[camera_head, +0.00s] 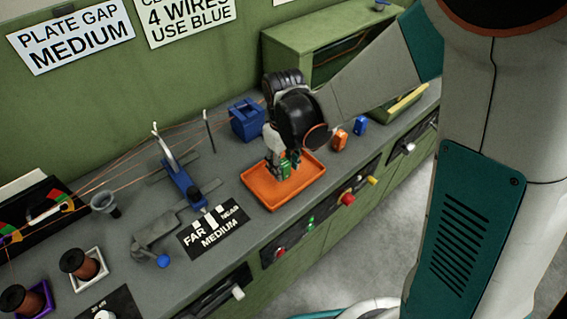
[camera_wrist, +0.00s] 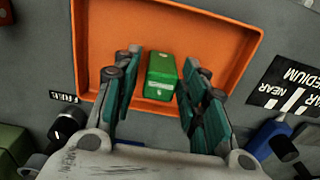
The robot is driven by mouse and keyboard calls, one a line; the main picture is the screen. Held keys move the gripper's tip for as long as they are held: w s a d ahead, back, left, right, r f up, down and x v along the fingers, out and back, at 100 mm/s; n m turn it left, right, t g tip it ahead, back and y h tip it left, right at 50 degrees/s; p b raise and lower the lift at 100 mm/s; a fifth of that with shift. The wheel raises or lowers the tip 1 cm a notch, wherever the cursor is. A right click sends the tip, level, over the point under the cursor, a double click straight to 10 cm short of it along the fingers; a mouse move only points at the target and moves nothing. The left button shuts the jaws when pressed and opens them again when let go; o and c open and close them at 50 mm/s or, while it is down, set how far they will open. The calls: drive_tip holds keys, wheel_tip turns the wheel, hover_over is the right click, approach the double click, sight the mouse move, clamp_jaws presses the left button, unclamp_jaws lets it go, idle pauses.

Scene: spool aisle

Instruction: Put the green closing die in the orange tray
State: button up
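The green closing die (camera_head: 285,169) is within the outline of the orange tray (camera_head: 268,203) on the bench and looks to rest on its floor. In the wrist view the green die (camera_wrist: 162,76) stands between my fingers, with the orange tray (camera_wrist: 240,80) behind it. My gripper (camera_head: 284,165) reaches down over the tray. In the wrist view my gripper (camera_wrist: 163,60) has its teal-padded fingers on both sides of the die, with narrow gaps showing. It looks open around the die.
An orange die (camera_head: 340,140) and a blue die (camera_head: 360,126) stand right of the tray. A blue holder (camera_head: 247,119) is behind it. A FAR/MEDIUM/NEAR card (camera_head: 213,231) and a blue-handled fixture (camera_head: 186,184) lie left. Knobs line the bench front.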

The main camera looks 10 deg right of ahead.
sight(284, 162)
drive_tip(key=shift+r, duration=0.1)
wheel_tip(284, 162, up, 12)
drive_tip(key=p, duration=0.4)
idle(0.3)
idle(2.6)
